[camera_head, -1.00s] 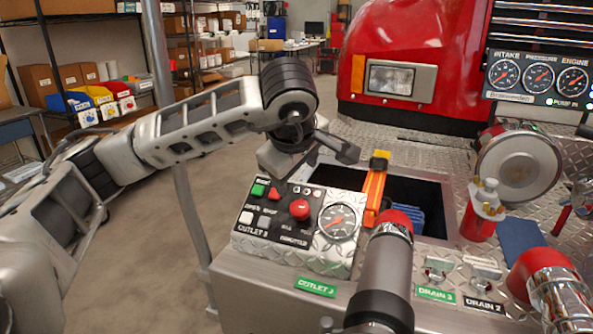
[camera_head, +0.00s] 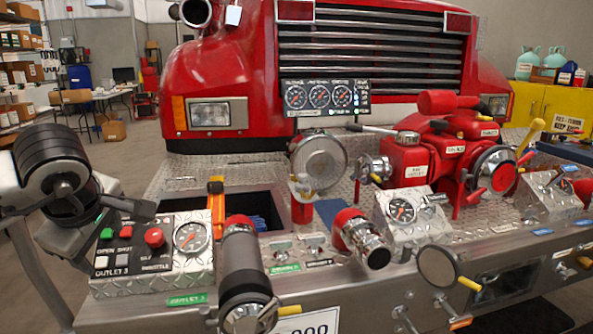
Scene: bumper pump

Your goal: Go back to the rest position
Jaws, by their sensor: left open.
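My left arm comes in at the left edge. Its gripper (camera_head: 98,228) is open and empty, with one finger over the upper left of the outlet 3 control panel (camera_head: 186,268) and the other at the panel's left side. I cannot tell whether it touches the panel. The panel has a green button (camera_head: 107,234), a red button (camera_head: 126,232), a red throttle knob (camera_head: 154,238) and a round gauge (camera_head: 191,237). My right gripper is not in view.
A grey outlet pipe with a red collar (camera_head: 243,275) stands right of the panel. Behind it is an open recess with an orange-handled tool (camera_head: 216,205). The red truck front (camera_head: 232,62) and red pump (camera_head: 420,150) stand behind. Open floor lies at the left.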

